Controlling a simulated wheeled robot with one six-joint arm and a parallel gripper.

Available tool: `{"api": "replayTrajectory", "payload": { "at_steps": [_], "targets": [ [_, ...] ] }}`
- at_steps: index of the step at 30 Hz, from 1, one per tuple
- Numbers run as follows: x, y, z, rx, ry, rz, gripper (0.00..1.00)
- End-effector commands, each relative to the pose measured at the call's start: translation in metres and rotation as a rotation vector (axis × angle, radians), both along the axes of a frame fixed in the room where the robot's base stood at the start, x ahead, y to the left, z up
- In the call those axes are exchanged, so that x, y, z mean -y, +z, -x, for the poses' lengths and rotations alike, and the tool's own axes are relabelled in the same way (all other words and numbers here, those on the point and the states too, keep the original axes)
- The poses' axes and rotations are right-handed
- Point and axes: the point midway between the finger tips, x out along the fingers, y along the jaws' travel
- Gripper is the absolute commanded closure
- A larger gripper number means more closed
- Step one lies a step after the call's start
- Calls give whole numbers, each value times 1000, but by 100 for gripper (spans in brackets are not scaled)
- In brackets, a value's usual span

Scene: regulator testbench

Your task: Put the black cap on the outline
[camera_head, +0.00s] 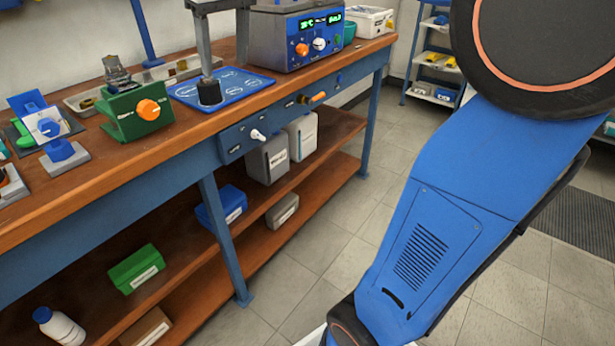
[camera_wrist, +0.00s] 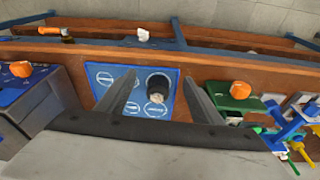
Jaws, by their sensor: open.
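The black cap (camera_head: 209,92) stands upright on the front part of a blue mat (camera_head: 240,78) printed with white outlines. In the wrist view the cap (camera_wrist: 157,82) lies between the two fingers of my gripper (camera_wrist: 160,76), with mat visible on both sides of it. My gripper (camera_head: 224,68) is open and reaches down from above at the mat. One finger appears just above the cap in the head view; I cannot tell whether it touches. Several white outlines show on the mat (camera_wrist: 90,95) in the wrist view, some partly hidden by the fingers.
A green fixture with an orange knob (camera_head: 149,110) stands left of the mat. A grey-blue instrument (camera_head: 296,35) with lit displays stands behind right. The wooden bench edge (camera_head: 190,135) runs in front, with drawers below. Phone-like blue stands (camera_head: 45,125) crowd the left.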

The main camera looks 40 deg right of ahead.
Motion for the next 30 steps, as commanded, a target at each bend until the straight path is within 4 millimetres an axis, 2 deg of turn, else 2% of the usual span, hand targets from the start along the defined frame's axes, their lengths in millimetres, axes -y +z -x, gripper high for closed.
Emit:
{"api": "replayTrajectory", "payload": {
  "at_steps": [1,5,11,18,24,27,30],
  "targets": [
    [4,-10,19,11,-15,-2,40],
    [14,-39,58,43,-53,-5,40],
    [26,-94,119,92,-112,-12,40],
    [37,-171,190,150,-179,-21,40],
    [43,-228,232,188,-220,-29,40],
    [44,-245,244,199,-232,-31,40],
    [45,-253,249,206,-239,-33,40]
  ]
}}
